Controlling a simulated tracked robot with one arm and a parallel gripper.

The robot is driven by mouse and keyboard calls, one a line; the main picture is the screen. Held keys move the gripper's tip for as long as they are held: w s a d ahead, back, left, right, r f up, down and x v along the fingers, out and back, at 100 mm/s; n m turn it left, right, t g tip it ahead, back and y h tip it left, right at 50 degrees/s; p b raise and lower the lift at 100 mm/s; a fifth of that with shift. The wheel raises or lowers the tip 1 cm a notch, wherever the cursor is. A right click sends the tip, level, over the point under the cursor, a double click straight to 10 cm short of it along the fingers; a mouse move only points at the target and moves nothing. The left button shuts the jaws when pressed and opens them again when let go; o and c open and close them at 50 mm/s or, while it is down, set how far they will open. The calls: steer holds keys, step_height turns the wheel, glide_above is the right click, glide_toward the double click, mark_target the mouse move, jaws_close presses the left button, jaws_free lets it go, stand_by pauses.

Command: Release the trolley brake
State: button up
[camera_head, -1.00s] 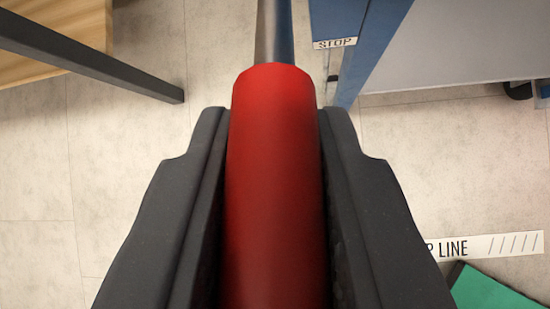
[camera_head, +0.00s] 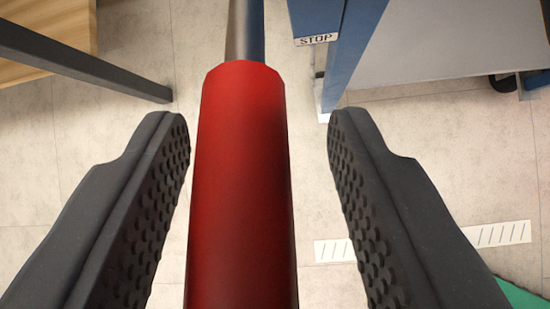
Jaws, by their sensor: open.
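The brake lever has a red grip (camera_head: 241,190) on a grey metal rod (camera_head: 245,30). It runs up the middle of the view, between the two fingers of my gripper (camera_head: 258,135). My gripper is open, with a gap on both sides of the red grip. The left finger is closer to the grip than the right one. The lower end of the grip runs out of the view, and so does the far end of the rod.
A blue frame (camera_head: 345,60) with a STOP label (camera_head: 317,39) stands at the upper right, beside a grey panel (camera_head: 455,40). A dark bar (camera_head: 85,65) crosses the upper left. A striped floor strip (camera_head: 497,235) and a green patch (camera_head: 525,300) lie lower right.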

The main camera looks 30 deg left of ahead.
steer(key=shift+s+a+r, duration=0.1)
steer(key=shift+a+r, duration=0.2)
steer(key=shift+r, duration=0.3)
steer(key=v, duration=1.2)
steer(key=shift+s, duration=0.2)
steer(key=shift+a+f, duration=0.1)
